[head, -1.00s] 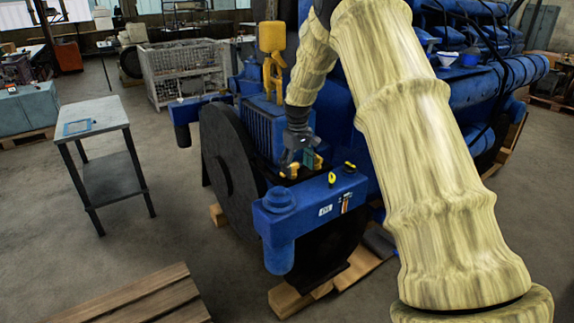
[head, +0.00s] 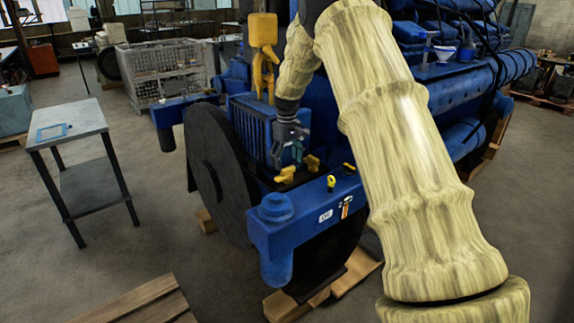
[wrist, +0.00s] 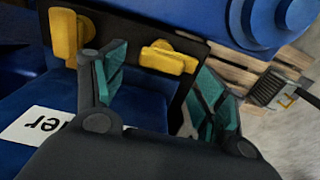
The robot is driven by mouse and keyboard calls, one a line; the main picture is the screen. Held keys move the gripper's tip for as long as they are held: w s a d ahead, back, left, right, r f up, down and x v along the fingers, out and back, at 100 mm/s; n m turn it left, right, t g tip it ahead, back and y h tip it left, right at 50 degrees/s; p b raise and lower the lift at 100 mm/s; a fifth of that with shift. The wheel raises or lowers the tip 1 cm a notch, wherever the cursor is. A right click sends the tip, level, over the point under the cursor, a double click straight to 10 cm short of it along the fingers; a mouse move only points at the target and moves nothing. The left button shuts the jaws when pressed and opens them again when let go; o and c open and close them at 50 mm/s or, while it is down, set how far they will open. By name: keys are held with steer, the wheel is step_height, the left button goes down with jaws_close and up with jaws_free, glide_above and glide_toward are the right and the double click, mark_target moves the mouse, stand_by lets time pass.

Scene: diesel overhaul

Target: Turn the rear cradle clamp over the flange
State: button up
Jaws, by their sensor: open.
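Which one is the rear cradle clamp I cannot tell. The other yellow clamp (wrist: 65,35) stands outside the left finger. The flange under the clamps is hard to make out.
A yellow upright fitting (head: 263,45) stands behind my gripper. A large dark disc (head: 215,165) is to the left. A grey table (head: 70,125) stands farther left, with open floor between.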

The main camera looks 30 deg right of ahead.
mark_target(288, 168)
steer(key=shift+s+f+p, duration=0.15)
steer(key=shift+s+f, duration=0.1)
steer(key=shift+f, duration=0.25)
steer(key=shift+s+f+p, duration=0.15)
steer(key=shift+s+f, duration=0.1)
steer(key=shift+f, duration=0.25)
steer(key=shift+w+f, duration=0.25)
steer(key=shift+f, duration=0.3)
steer(key=shift+d, duration=0.1)
steer(key=shift+s+r, duration=0.1)
steer(key=shift+s, duration=0.05)
steer(key=c, duration=1)
